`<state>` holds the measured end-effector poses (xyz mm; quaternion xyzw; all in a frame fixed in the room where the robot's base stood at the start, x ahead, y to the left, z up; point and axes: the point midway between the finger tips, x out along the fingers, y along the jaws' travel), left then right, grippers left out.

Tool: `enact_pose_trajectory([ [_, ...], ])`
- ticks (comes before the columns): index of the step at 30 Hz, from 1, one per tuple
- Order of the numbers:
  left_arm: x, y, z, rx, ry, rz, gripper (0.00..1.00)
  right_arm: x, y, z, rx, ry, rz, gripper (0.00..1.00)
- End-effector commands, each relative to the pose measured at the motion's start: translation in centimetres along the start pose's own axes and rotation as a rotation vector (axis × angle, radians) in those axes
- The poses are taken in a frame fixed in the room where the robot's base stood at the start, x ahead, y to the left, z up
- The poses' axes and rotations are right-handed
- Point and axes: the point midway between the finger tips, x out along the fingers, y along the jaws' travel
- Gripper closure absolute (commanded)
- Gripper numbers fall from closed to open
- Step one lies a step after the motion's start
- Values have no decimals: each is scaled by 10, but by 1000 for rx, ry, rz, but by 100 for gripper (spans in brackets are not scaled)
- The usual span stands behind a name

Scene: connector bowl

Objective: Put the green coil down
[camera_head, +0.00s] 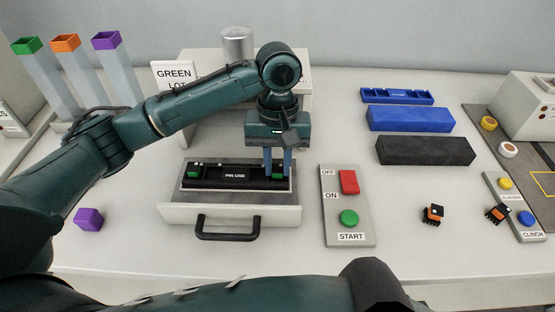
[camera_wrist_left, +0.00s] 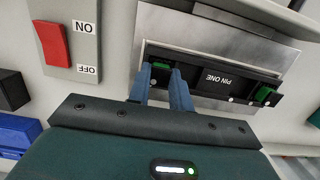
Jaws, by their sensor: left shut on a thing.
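My left gripper (camera_head: 278,175) reaches down over the right end of a black holder marked PIN ONE (camera_head: 235,176). Its blue fingers are shut on a green coil (camera_head: 278,176), which sits at or just over that end of the holder. In the left wrist view the coil (camera_wrist_left: 160,72) shows between the fingertips (camera_wrist_left: 162,78), partly hidden by them. I cannot tell whether it touches the holder's bottom. A second green piece (camera_head: 194,174) is at the holder's left end. My right gripper is out of view.
The holder lies on a grey drawer with a black handle (camera_head: 228,235). To its right is a switch panel (camera_head: 349,240) with red and green buttons. A purple cube (camera_head: 89,219), blue block (camera_head: 410,119), black block (camera_head: 425,151) and two orange-black parts (camera_head: 433,214) lie around.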

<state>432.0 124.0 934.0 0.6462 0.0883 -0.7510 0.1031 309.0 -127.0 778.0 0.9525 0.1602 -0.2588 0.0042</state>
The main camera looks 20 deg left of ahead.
Motion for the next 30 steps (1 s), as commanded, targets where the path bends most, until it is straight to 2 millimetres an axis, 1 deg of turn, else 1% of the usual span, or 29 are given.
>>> enact_pose_trajectory([
  [1, 0, 0, 0, 0, -1, -1, 78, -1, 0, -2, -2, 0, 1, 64],
  [9, 1, 0, 0, 0, 0, -1, 57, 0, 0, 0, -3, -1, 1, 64],
  [15, 1, 0, 0, 0, 0, 0, 57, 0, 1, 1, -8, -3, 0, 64],
  [18, -1, 0, 0, 1, 2, 0, 57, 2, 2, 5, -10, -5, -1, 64],
  [23, -27, 1, 0, 1, 3, 2, 57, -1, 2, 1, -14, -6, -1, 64],
  [30, -83, 0, 0, -1, 5, -1, 57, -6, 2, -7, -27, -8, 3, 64],
])
